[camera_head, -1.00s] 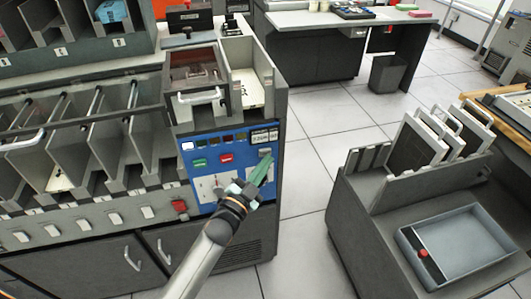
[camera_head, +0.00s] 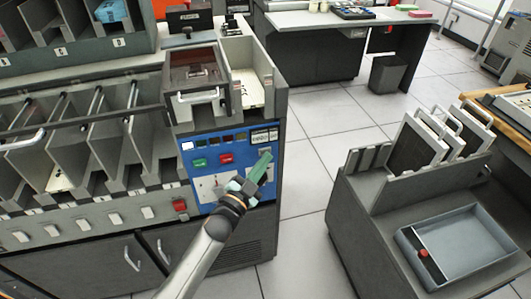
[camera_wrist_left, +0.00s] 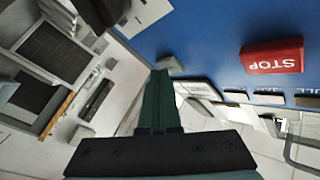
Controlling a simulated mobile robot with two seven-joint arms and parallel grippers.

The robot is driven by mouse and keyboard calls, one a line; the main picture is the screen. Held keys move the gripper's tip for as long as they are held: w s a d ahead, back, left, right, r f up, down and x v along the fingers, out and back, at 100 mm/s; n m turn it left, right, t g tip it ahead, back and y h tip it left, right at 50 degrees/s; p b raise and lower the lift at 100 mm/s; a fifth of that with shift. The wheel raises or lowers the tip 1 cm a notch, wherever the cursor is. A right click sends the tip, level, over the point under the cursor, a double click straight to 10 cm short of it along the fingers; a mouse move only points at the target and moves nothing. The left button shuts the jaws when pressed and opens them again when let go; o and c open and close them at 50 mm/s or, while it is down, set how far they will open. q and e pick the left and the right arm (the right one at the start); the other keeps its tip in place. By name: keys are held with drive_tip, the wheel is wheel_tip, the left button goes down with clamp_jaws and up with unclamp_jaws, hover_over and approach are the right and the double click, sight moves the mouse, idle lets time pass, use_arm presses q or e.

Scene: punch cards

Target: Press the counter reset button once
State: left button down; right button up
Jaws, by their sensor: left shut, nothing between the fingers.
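The blue control panel (camera_head: 210,170) is on the front of the card machine, with a counter display (camera_head: 264,137) at its upper right. A small grey button (camera_head: 264,150), which appears to be the counter reset button, sits just below the display. In the left wrist view a small grey button (camera_wrist_left: 170,65) stands out from the blue panel just beyond the fingertips. My left gripper (camera_head: 266,157) has green fingers, shut and empty, with their tips at the button in the head view. I cannot tell whether they touch it. My right gripper is not in view.
A green button (camera_head: 199,162) and a red stop button (camera_head: 226,159) are left of my fingers; the stop button (camera_wrist_left: 272,56) also shows in the wrist view. A red switch (camera_head: 180,205) is at the panel's lower left. Open floor (camera_head: 305,170) lies right of the machine.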

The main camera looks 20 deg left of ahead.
use_arm(q)
drive_tip(key=shift+s, duration=0.1)
drive_tip(key=shift+s+d+p, duration=0.3)
drive_tip(key=shift+s+d, duration=0.15)
drive_tip(key=shift+s, duration=0.2)
drive_tip(key=shift+s+d, duration=0.1)
